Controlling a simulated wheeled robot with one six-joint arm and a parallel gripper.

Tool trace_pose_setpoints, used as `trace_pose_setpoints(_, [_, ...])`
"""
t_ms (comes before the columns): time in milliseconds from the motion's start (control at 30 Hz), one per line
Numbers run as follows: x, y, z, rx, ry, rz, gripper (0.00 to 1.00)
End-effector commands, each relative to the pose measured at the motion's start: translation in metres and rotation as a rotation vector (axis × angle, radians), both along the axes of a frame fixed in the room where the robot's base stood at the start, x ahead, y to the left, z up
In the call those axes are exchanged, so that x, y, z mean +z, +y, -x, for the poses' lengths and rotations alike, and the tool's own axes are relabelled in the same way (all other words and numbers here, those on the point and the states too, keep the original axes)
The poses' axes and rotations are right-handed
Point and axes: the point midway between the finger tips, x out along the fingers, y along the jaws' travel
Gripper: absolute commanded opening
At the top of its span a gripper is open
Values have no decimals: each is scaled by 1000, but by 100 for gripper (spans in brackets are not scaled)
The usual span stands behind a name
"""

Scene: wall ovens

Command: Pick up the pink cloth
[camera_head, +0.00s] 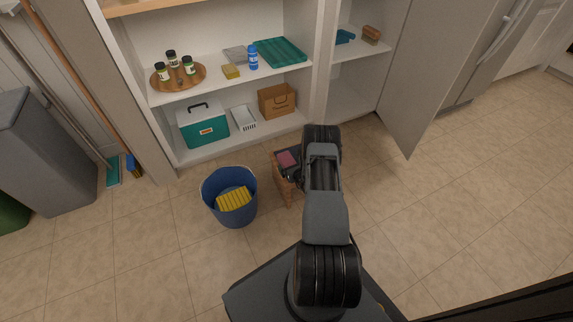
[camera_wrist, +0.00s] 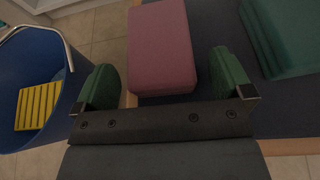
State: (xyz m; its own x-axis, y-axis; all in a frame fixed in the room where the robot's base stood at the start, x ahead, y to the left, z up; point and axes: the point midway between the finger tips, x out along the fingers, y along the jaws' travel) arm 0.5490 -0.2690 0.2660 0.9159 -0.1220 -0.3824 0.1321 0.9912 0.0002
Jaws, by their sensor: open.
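The pink cloth (camera_wrist: 162,45), a thick folded block, lies on the dark top of a small wooden stool (camera_head: 287,190). It also shows in the head view (camera_head: 287,158), just left of my arm. My gripper (camera_wrist: 165,80) is open, with its green-padded fingers apart on the left and right of the cloth's near end. I cannot tell whether the fingers are low enough to be level with it. In the head view my arm hides much of the stool and the gripper.
A folded dark green cloth (camera_wrist: 285,35) lies right of the pink one. A blue bucket (camera_head: 229,212) with a yellow ribbed item (camera_head: 234,199) stands left of the stool. Behind are open cupboard shelves (camera_head: 270,127); an open door (camera_head: 405,100) stands at right. Floor at right is clear.

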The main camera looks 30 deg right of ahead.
Motion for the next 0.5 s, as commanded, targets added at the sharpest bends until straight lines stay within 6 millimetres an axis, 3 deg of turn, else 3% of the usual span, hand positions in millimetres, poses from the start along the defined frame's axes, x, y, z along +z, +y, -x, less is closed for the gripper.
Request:
trace_pose_setpoints(233, [0, 0, -1, 0, 0, 0, 97])
trace_pose_setpoints(500, [0, 0, -1, 0, 1, 0, 71])
